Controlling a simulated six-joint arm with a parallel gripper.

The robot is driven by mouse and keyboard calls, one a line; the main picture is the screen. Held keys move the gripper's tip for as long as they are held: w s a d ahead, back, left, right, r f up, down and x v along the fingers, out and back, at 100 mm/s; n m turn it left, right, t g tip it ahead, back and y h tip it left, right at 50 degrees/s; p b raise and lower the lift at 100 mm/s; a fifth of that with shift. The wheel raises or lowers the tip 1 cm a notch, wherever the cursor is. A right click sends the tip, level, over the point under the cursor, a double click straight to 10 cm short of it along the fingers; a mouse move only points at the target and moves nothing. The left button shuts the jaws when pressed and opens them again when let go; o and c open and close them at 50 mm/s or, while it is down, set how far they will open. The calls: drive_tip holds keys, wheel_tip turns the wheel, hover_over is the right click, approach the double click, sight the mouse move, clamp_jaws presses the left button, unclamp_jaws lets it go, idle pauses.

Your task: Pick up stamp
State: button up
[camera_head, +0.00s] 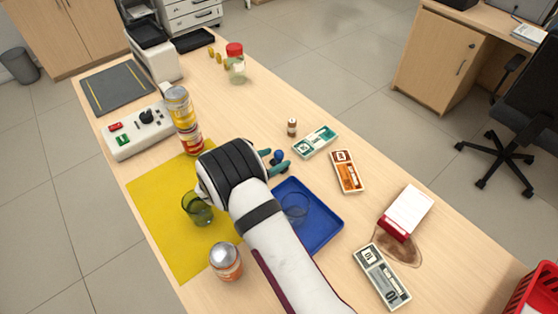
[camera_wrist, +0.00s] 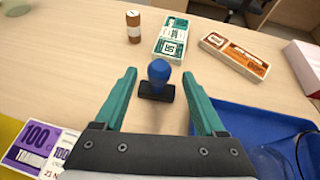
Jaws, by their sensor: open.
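The stamp (camera_wrist: 158,78) has a blue knob handle and a black base, and it stands upright on the counter. In the wrist view it sits between and a little beyond the tips of the two green fingers of my gripper (camera_wrist: 162,88). My gripper is open, with nothing held. In the head view the blue knob of the stamp (camera_head: 279,156) shows beside the green fingers of my gripper (camera_head: 277,162), and its base is mostly hidden there.
A blue tray (camera_head: 325,228) with a glass lies right of my gripper. A yellow mat (camera_head: 150,205) with a green glass (camera_head: 197,208) and cans (camera_head: 183,112) is at left.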

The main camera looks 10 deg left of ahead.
drive_tip(key=x, duration=0.3)
drive_tip(key=shift+a, duration=0.1)
clamp_jaws()
drive_tip(key=shift+r, duration=0.15)
